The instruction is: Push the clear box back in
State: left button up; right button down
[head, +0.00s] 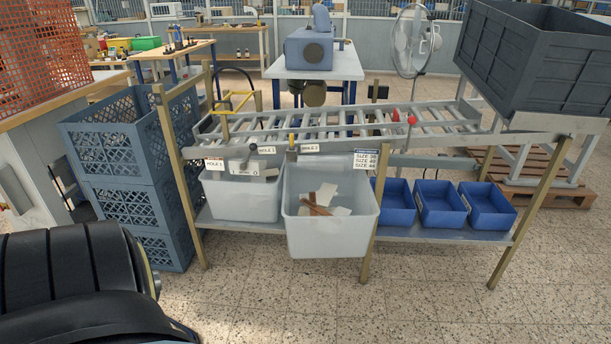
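Two clear, whitish boxes sit on the rack's lower shelf. The clear box in the middle (333,233) sticks out toward me past the shelf's front edge and holds pale and brown scraps. The other clear box (240,203), to its left, sits farther back under the rack. A dark part of my own body fills the lower left corner. Neither of my grippers is in view.
The metal rack (450,237) has a roller conveyor (345,122) on top and wooden legs. Blue bins (440,213) stand on its right side. Stacked blue crates (120,205) stand at left. A large grey crate (540,60) is at upper right. The floor in front is clear.

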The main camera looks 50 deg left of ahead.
aim_at(346, 192)
jog(key=u, duration=1.5)
